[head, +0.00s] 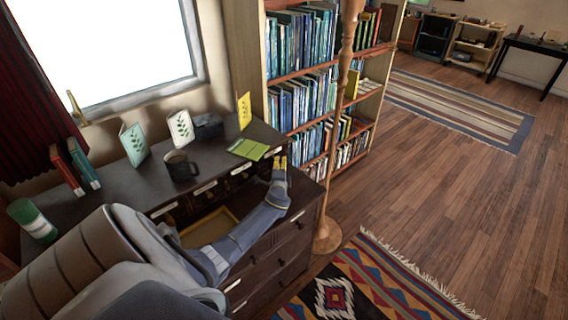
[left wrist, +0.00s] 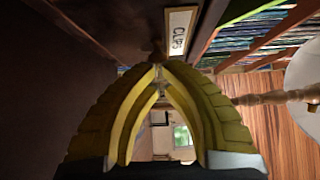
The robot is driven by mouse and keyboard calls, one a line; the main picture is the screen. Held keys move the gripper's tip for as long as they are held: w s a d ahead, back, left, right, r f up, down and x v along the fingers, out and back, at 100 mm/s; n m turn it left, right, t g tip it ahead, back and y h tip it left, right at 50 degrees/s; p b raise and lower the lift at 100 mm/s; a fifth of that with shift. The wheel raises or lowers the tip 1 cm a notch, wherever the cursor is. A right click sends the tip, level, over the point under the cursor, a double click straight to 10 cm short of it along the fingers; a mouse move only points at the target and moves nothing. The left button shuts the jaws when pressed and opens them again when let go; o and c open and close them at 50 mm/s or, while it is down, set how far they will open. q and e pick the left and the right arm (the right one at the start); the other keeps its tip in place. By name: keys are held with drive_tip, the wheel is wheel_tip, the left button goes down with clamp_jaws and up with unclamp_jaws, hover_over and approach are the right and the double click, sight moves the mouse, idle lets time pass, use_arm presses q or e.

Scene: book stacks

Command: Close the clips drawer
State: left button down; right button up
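The clips drawer front shows in the left wrist view as a dark panel with a white label (left wrist: 180,32) reading CLIPS. A small dark knob lies just below the label, at my fingertips. My left gripper (head: 280,161) is at the right end of the dark desk's row of labelled drawers; its yellow fingers (left wrist: 158,68) meet at the tips, and I see nothing clearly held. How far the clips drawer stands out is not clear. An open drawer (head: 212,226) with a light wooden inside shows beside my left forearm; its label is hidden. My right gripper is not in view.
A wooden pole (head: 338,120) and a bookcase (head: 305,75) stand to the right.

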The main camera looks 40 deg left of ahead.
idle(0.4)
use_arm(q)
drive_tip(key=d, duration=0.4)
drive_tip(key=shift+s+d, duration=0.1)
drive_tip(key=shift+s, duration=0.05)
drive_tip(key=v, duration=0.9)
drive_tip(key=shift+s+d, duration=0.1)
drive_tip(key=shift+s, duration=0.25)
drive_tip(key=s+d+n+g+h, duration=0.1)
drive_tip(key=s+d+g+h, duration=0.1)
drive_tip(key=s+d, duration=0.65)
drive_tip(key=s+d+f+n+g+h, duration=0.1)
drive_tip(key=s+d+g+h, duration=0.3)
drive_tip(key=s, duration=0.8)
drive_tip(key=s+d+n+g+h, duration=0.1)
drive_tip(key=s+d, duration=0.7)
drive_tip(key=s, duration=0.2)
drive_tip(key=s+d+f+g+h, duration=0.1)
drive_tip(key=s+d+f+h, duration=0.15)
drive_tip(key=f, duration=1.45)
drive_tip(key=s+d+f+g+h, duration=0.1)
drive_tip(key=s+d+f+g, duration=0.15)
drive_tip(key=f, duration=1.45)
drive_tip(key=s+f+n+g, duration=0.2)
drive_tip(key=s+f+n, duration=0.1)
drive_tip(key=s+f, duration=1.4)
drive_tip(key=shift+s+d+f+n+h, duration=0.15)
drive_tip(key=shift+s+f+n+h, duration=0.25)
drive_tip(key=shift+s, duration=0.8)
